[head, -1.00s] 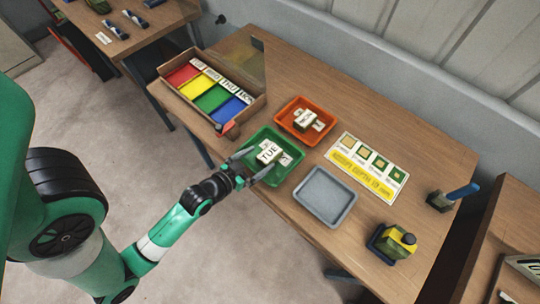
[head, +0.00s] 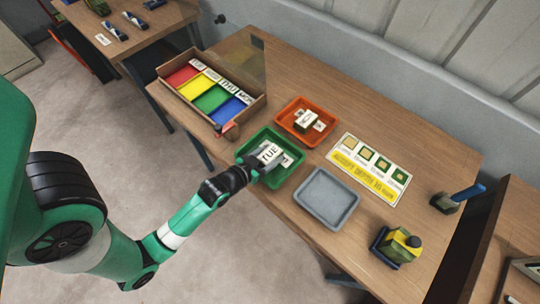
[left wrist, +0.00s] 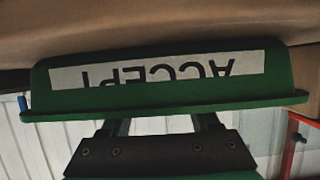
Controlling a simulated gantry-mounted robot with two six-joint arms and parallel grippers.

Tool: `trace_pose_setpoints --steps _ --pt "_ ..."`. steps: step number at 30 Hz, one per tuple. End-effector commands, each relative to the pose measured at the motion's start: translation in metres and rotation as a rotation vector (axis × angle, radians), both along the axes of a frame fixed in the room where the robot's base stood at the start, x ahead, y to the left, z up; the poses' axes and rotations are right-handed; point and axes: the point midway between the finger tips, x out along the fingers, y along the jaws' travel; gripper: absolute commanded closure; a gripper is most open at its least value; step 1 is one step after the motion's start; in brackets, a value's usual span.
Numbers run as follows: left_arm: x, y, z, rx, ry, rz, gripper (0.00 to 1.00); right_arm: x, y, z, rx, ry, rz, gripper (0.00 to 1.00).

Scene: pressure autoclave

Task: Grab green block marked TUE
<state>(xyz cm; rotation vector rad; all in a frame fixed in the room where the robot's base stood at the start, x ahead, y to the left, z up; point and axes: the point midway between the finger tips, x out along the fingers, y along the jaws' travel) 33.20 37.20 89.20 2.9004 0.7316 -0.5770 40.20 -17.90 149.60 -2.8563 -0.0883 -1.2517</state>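The TUE block (head: 271,152) lies in the green tray (head: 297,168), and its white lettered face shows in the head view. Other white pieces lie close to it. My left gripper (head: 264,162) reaches into the tray from the lower left and overlaps the block's near side. In the left wrist view the tray's green wall (left wrist: 160,100) bears an upside-down ACCEPT label. Two finger parts stand well apart below it, and their tips are hidden behind the wall. No grip on the block shows. My right gripper is not in view.
An orange tray (head: 328,122) with white blocks stands behind the green tray. An empty grey tray (head: 327,197) stands to its right. A box (head: 262,98) with coloured compartments is at the back left. An instruction card (head: 366,185) lies at the right.

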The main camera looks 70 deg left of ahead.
Motion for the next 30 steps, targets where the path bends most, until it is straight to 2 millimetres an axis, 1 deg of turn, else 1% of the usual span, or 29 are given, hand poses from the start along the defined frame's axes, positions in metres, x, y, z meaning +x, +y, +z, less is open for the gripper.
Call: trace_pose_setpoints --steps 1,7,15,17,20,24,26,30 --pt "0.000 0.000 0.000 0.000 0.000 0.000 0.58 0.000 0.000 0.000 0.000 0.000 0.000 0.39" --pt "0.000 0.000 0.000 0.000 0.000 0.000 0.94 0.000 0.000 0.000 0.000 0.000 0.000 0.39" --pt "0.000 0.000 0.002 0.000 -0.001 0.000 0.94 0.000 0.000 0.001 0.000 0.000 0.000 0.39" --pt "0.000 0.000 0.005 0.000 -0.001 0.000 0.94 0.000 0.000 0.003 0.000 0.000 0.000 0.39" --pt "0.000 0.000 0.015 0.001 -0.003 0.000 0.94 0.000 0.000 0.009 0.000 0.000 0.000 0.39" --pt "0.001 -0.001 0.040 0.002 -0.003 -0.002 0.94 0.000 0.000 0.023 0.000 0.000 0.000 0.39" --pt "0.009 -0.012 0.052 0.003 -0.003 -0.012 0.94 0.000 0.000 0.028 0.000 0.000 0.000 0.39" --pt "0.029 -0.038 0.092 0.003 -0.009 -0.014 0.94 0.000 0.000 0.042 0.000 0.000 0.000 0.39"
